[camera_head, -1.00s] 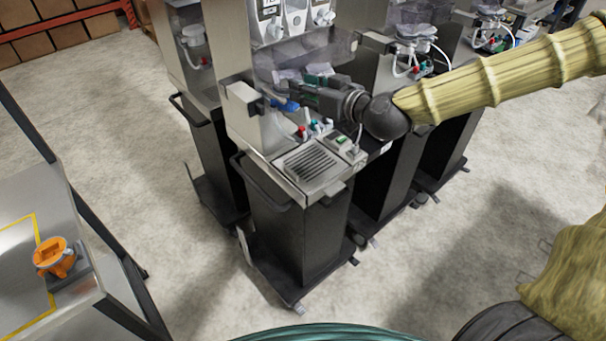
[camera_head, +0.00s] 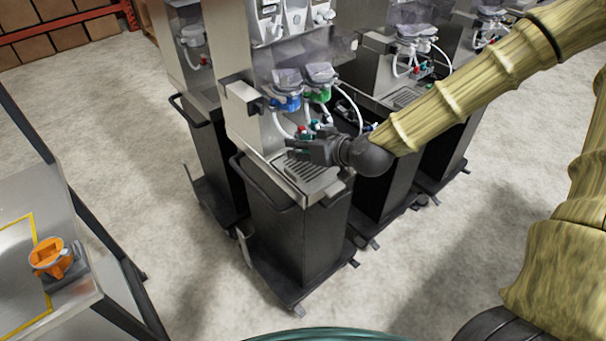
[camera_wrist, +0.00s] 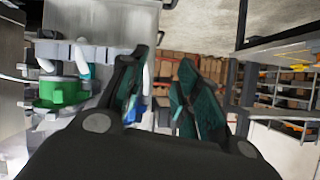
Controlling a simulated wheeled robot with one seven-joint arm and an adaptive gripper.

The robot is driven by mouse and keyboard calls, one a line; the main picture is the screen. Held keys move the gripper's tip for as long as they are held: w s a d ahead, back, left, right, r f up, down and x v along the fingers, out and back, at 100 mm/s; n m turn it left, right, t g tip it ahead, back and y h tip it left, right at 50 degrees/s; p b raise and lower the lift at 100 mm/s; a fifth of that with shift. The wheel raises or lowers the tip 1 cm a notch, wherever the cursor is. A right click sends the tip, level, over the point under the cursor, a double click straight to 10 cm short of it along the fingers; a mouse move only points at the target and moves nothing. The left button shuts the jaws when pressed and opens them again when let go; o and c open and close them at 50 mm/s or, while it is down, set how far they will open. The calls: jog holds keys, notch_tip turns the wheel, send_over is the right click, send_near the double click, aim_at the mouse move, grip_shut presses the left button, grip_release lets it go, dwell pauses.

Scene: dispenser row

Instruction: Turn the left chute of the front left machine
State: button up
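The front left machine (camera_head: 236,112) stands in the middle of the head view on a black cart. Its left chute (camera_head: 286,98) is blue and its right chute (camera_head: 319,94) is green, both under grey hoppers. White tubes hang below them. My gripper (camera_head: 292,149) is below the chutes, just above the drip tray, apart from both chutes. In the wrist view my gripper (camera_wrist: 163,92) has its two fingers spread, with nothing between them. The green chute (camera_wrist: 62,92) shows at the left there. A bit of blue shows behind the left finger, partly hidden; I cannot tell what it is.
The drip tray (camera_head: 308,176) lies under my gripper. More machines stand behind and to the right, close to my arm. A metal table (camera_head: 20,205) at the left holds an orange part (camera_head: 52,258). The floor (camera_head: 130,150) between table and carts is clear.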

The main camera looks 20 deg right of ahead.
notch_tip(320, 180, down, 7)
jog(key=s+g, duration=0.1)
jog(key=s, duration=0.1)
jog(key=shift+s+a+m+g, duration=0.3)
jog(key=shift+s+a, duration=0.05)
